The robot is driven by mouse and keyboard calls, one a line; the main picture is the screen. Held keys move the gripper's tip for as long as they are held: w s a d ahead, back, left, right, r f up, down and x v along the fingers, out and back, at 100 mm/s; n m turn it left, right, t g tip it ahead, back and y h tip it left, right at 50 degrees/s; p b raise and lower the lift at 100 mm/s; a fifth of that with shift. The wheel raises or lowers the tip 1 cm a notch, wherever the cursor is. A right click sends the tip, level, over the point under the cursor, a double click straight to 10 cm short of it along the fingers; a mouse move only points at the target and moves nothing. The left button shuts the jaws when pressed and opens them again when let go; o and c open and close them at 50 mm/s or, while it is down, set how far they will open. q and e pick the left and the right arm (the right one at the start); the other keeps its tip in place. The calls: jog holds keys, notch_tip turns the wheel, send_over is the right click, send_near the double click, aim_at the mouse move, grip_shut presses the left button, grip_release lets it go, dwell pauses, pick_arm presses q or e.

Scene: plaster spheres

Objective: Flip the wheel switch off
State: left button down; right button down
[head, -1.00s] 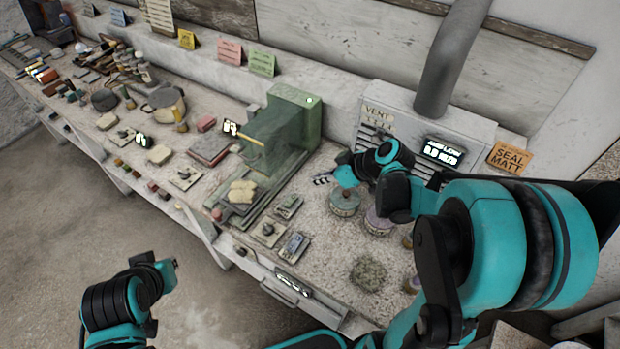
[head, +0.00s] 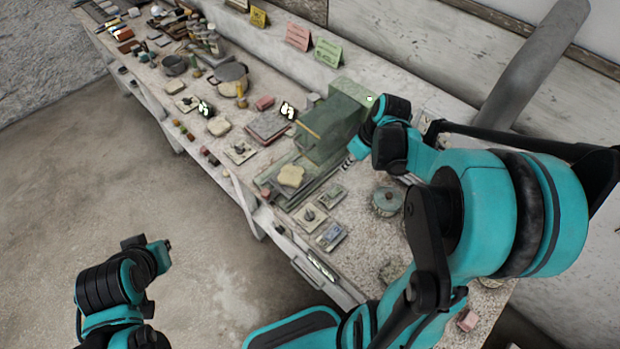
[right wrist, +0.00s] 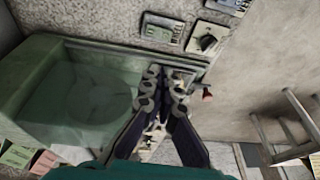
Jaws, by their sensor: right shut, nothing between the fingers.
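Small switch plates lie at the front of the bench, right of the green machine (head: 348,103). One plate with a dark knob (head: 310,216) shows in the head view, with a lettered plate (head: 332,195) behind it. In the right wrist view a knob switch (right wrist: 207,39) sits beside a lettered plate (right wrist: 162,30); I cannot read which is the wheel switch. My right gripper (head: 350,160) is shut and empty, beside the machine and apart from the plates. Its fingers (right wrist: 163,88) show in the right wrist view.
A blue-faced plate (head: 330,237) lies near the bench edge. A round green tin (head: 387,201) stands behind it to the right. A red knob (right wrist: 208,94) shows in the right wrist view. Bowls and tools fill the far left bench. The floor in front is clear.

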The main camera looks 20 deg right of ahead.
aim_at(330, 192)
dwell(0.3)
jog(key=b+x, duration=0.1)
jog(key=x, duration=0.3)
jog(key=b+x, duration=0.2)
jog(key=x, duration=0.2)
jog(key=s+b+x, duration=0.1)
jog(key=x, duration=0.4)
jog(key=shift+f+b, duration=0.15)
jog(key=shift+b, duration=0.2)
jog(key=shift+f, duration=0.45)
jog(key=shift+s, duration=0.1)
